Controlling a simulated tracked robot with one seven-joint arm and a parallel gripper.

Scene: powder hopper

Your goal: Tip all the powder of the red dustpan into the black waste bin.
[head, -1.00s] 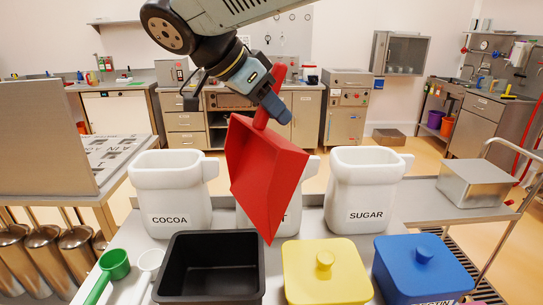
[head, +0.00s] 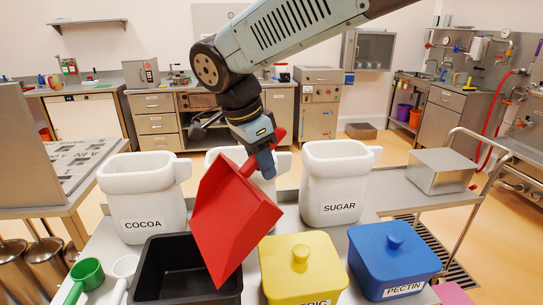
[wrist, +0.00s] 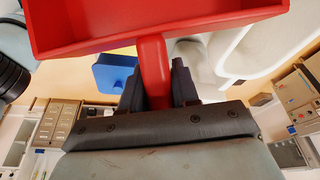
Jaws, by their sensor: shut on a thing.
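The red dustpan (head: 232,222) hangs steeply tilted in the head view, its lower corner pointing down at the right part of the black waste bin (head: 155,270). My gripper (head: 266,160) is shut on the dustpan's handle, above and to the right of the pan. In the wrist view the handle (wrist: 155,75) runs between my two fingers and the pan (wrist: 160,22) fills the top. I see no powder in either view. The pan hides part of the bin's inside, and the visible part of it looks dark.
White tubs marked COCOA (head: 142,200) and SUGAR (head: 338,185) stand behind, with a third white tub partly hidden by the pan. A yellow lidded box (head: 300,275) and a blue lidded box (head: 393,265) stand right of the bin. Green (head: 85,275) and white scoops lie left.

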